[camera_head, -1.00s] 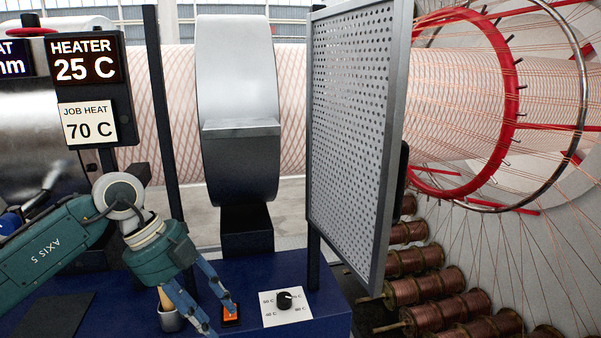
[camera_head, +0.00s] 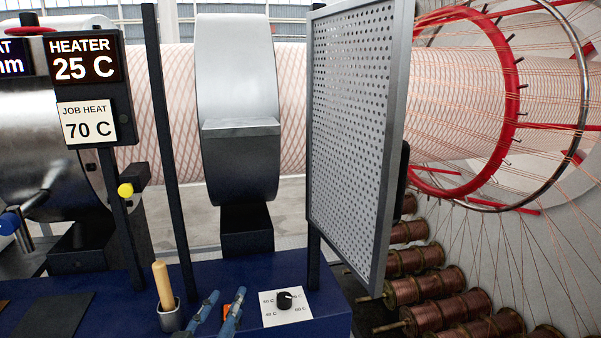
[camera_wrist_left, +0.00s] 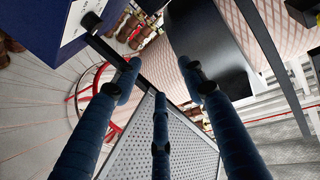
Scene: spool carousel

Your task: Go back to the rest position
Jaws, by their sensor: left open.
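My left gripper (camera_head: 223,296) shows at the bottom of the head view as blue fingers standing apart, with nothing between them. The rest of my left arm is below the frame. The fingers are in front of an orange button (camera_head: 227,311), partly hiding it. In the left wrist view the gripper (camera_wrist_left: 160,82) is open and empty, with the perforated panel (camera_wrist_left: 175,145) behind its fingers. My right gripper is in neither view.
The blue bench carries a black dial (camera_head: 284,300) and a wooden handle (camera_head: 162,284) in a metal cup (camera_head: 171,318). A perforated guard (camera_head: 352,140) stands to the right. The heater display (camera_head: 85,68) reads 25 C; the job card (camera_head: 88,122) reads 70 C.

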